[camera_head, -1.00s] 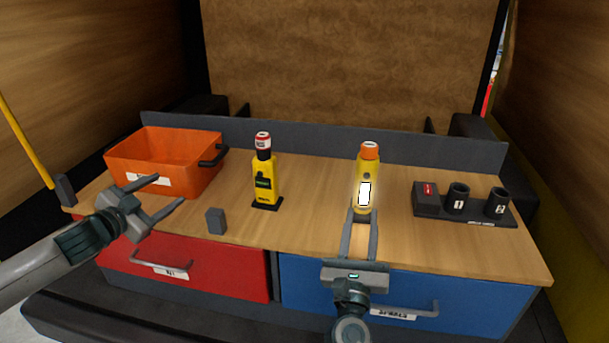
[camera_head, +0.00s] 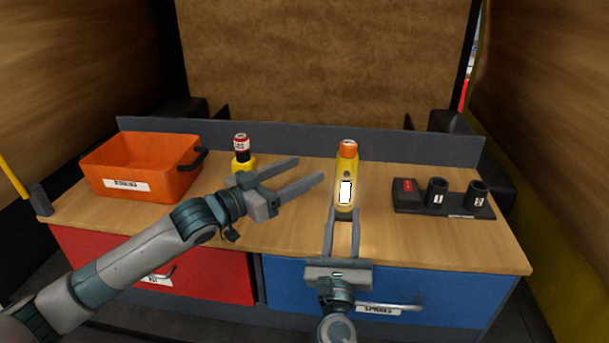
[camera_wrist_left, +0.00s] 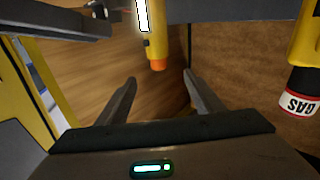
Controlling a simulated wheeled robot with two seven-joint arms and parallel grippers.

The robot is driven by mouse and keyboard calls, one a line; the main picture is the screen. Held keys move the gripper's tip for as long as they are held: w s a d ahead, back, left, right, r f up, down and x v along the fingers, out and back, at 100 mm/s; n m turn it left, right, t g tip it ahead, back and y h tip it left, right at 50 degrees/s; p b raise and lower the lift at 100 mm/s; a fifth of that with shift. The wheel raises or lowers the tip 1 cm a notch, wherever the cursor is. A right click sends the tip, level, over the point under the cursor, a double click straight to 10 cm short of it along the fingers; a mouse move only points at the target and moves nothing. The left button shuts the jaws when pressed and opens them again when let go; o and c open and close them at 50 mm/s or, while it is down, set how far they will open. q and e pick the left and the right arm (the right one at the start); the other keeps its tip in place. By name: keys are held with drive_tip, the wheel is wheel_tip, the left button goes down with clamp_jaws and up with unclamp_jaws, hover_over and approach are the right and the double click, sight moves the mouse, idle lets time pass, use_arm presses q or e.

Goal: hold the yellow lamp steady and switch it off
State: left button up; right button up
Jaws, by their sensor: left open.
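The yellow lamp (camera_head: 346,176) stands upright on the wooden bench, with an orange cap and a bright white lit panel on its front. My right gripper (camera_head: 343,212) comes from the front, its fingers on either side of the lamp's lower part and closed about its width. My left gripper (camera_head: 310,170) is open and empty, to the left of the lamp and apart from it, its fingers pointing toward it. In the left wrist view the lamp (camera_wrist_left: 152,45) shows beyond the open fingers, cap downward, its base cut off. No switch can be made out.
A yellow device with a red-and-white top (camera_head: 241,147) stands behind my left gripper, partly hidden. An orange bin (camera_head: 140,165) is at the left. A black rack with two cups (camera_head: 445,207) is at the right. Red (camera_head: 215,275) and blue (camera_head: 440,290) drawers are below.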

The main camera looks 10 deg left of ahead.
use_arm(q)
drive_tip(key=shift+w+d+f+y, duration=0.4)
drive_tip(key=shift+d+f, duration=0.1)
drive_tip(key=shift+d, duration=0.2)
drive_tip(key=shift+w+d, duration=0.1)
drive_tip(key=x, duration=1.7)
drive_tip(key=shift+d+f, duration=0.1)
drive_tip(key=shift+d, duration=0.05)
drive_tip(key=c, duration=1.5)
drive_tip(key=o, duration=1.5)
